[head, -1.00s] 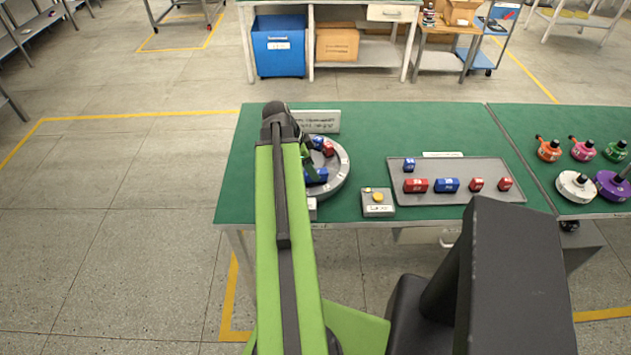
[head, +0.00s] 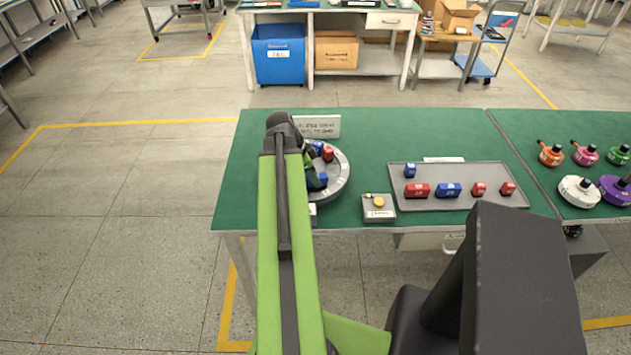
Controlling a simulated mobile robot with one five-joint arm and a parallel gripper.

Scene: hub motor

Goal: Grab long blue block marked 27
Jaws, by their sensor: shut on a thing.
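My gripper (head: 312,178) is over the grey round hub (head: 342,187) on the green table, mostly hidden by my own green arm. It is shut on a blue block (head: 321,180) at the hub; only a small part of that block shows, and its number cannot be read. A red block (head: 328,153) and another blue piece (head: 317,149) sit in the hub's upper part. A long blue block (head: 448,190) lies on the grey tray (head: 440,205); its marking is too small to read.
The tray also holds red blocks (head: 418,190) and a short blue block (head: 410,170). A small box with a yellow button (head: 379,202) stands between hub and tray. A sign (head: 318,126) stands behind the hub. Coloured round parts (head: 579,190) are at the right.

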